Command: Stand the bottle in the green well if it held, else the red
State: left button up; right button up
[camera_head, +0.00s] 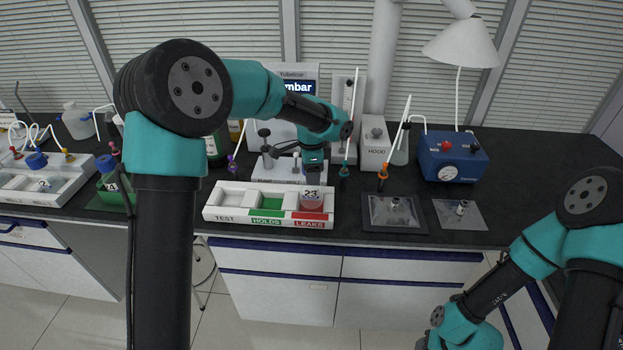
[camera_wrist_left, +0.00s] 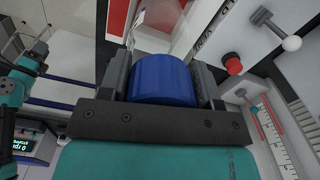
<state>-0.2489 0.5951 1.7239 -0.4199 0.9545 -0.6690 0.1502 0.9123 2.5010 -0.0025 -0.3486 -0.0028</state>
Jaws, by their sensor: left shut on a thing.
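A three-well tray (camera_head: 222,214) stands at the bench's front edge, marked TEST, HOLDS and LEAKS. Its green well (camera_head: 268,206) is empty. The bottle (camera_head: 312,196), with a label reading about 23, is at the red well (camera_head: 309,216) on the right and looks upright. I cannot tell whether it touches the well's floor. My left gripper (camera_head: 313,168) is over that well, shut on the bottle's blue cap (camera_wrist_left: 163,80), which sits between both fingers in the left wrist view. The cap is mostly hidden in the head view. My right gripper is not in view.
A test station with a display (camera_head: 298,88) stands behind the tray. Another blue-capped bottle (camera_head: 110,186) stands on a green mat at left. A grey pad (camera_head: 395,212), a foil pouch (camera_head: 460,213) and a blue gauge box (camera_head: 452,160) are to the right.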

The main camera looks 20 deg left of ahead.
pick_arm(q)
jog(key=shift+f, duration=1.55)
jog(key=o, duration=1.3)
notch_tip(320, 180, up, 12)
jog(key=shift+r, duration=0.1)
